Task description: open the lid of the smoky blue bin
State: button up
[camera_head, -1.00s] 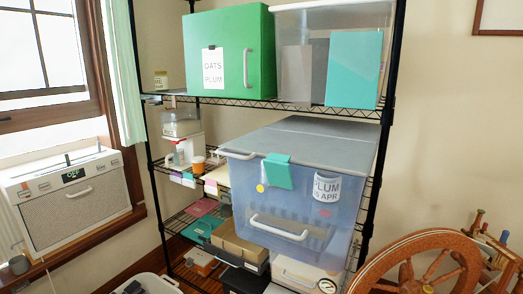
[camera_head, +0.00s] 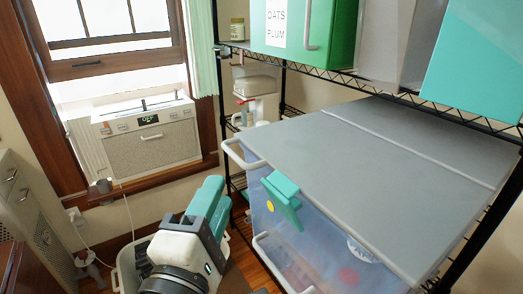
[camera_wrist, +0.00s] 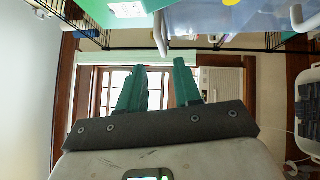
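The smoky blue bin (camera_head: 330,255) is a translucent tub on the middle shelf of a black wire rack. Its flat grey lid (camera_head: 375,165) lies down over it, with a seam across the rear part. A teal latch (camera_head: 283,196) hangs over the lid's front edge, and a white handle (camera_head: 240,155) sticks out near the left corner. My gripper (camera_head: 214,188) is left of the bin's front, below lid level and apart from it. In the wrist view its teal fingers (camera_wrist: 160,68) stand apart with nothing between them. Part of the bin shows at top right there (camera_wrist: 205,14).
The rack's shelf edge (camera_head: 430,100) runs behind. A window-mounted unit (camera_head: 150,140) stands at left.

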aim_at(236, 155)
jog(key=p+x, duration=0.1)
jog(key=x, duration=0.9)
jog(key=shift+w+d+f+p, duration=0.1)
jog(key=shift+d+f+p, duration=0.1)
jog(key=shift+p, duration=0.15)
grip_shut()
